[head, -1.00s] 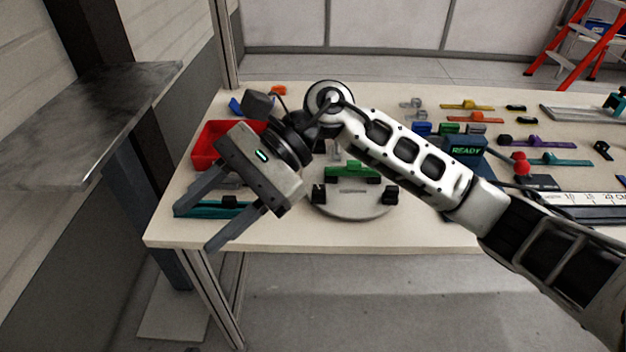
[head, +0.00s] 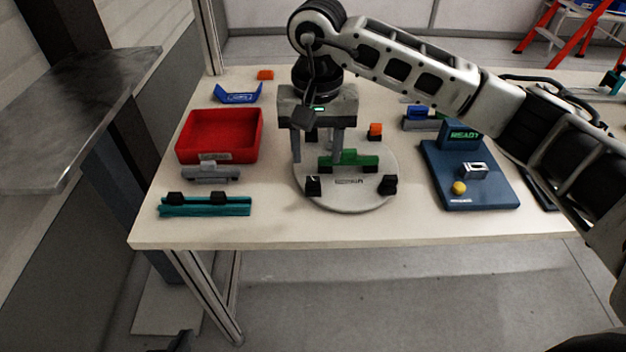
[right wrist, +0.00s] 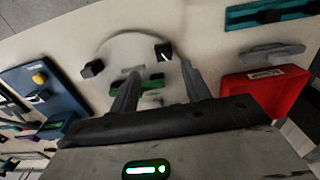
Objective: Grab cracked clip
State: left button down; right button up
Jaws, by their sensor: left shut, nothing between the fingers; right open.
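A green clip (head: 350,160) lies on the round pale plate (head: 350,201), between small black blocks. It also shows in the right wrist view (right wrist: 153,84). I cannot make out a crack on it. My right gripper (head: 317,156) points down over the back left of the plate, open and empty. In the right wrist view its fingers (right wrist: 160,82) stand apart, with the green clip showing between them; I see no grip on it. A dark tip of my left gripper (head: 181,342) shows at the bottom edge, below the table, shut and empty.
A red tray (head: 219,155) stands left of the plate, with a grey clip (head: 211,173) and a teal rail (head: 205,208) in front. A blue READY station (head: 468,185) with a yellow knob stands at right.

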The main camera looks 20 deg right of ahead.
aim_at(313, 179)
jog(key=shift+w+a+f+p, duration=0.15)
jog(key=shift+f+p, duration=0.1)
jog(key=shift+f, duration=1.35)
jog(key=shift+w+a+f+p, duration=0.1)
jog(key=shift+f+p, duration=0.15)
jog(key=shift+f, duration=1.3)
jog(key=shift+c, duration=0.4)
grip_shut()
